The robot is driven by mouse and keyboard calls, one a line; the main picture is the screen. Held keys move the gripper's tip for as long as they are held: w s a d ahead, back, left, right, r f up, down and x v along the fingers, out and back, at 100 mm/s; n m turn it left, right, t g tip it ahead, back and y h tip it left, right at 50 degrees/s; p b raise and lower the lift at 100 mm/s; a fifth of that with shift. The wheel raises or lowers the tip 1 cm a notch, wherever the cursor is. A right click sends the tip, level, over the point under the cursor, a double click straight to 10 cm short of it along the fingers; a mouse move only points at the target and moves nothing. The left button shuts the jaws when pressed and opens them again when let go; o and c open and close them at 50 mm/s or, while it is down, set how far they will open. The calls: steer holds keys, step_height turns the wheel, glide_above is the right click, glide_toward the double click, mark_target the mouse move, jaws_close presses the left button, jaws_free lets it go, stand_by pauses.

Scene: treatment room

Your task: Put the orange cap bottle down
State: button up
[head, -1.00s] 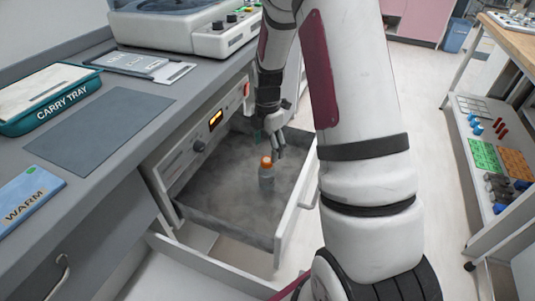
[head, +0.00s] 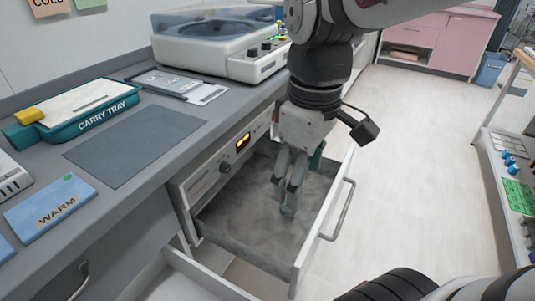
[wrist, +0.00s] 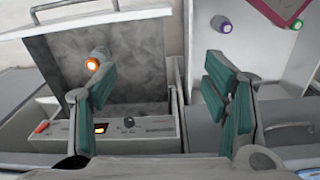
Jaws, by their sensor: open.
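The orange cap bottle (wrist: 93,64) shows in the wrist view inside the open grey drawer (wrist: 140,60). It is beside the left finger, which covers part of it, and not between the fingers. In the head view the bottle is not visible; my gripper may be hiding it. My gripper (head: 288,208) hangs over the drawer (head: 245,240) in the head view, fingers pointing down. The wrist view shows my gripper (wrist: 158,82) wide open, with teal pads and nothing between them.
The drawer's handle (head: 337,210) and front wall stand right of my gripper. The counter has a dark mat (head: 135,145), a carry tray (head: 85,112) and a blue WARM pad (head: 50,210). Purple (wrist: 225,27) and green (wrist: 297,24) caps show right in the wrist view.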

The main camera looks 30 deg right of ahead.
steer(key=s+a+m, duration=0.2)
steer(key=s+m, duration=0.3)
steer(key=s, duration=0.6)
steer(key=shift+s+r+m, duration=0.15)
steer(key=shift+s+m, duration=0.1)
steer(key=shift+m, duration=0.15)
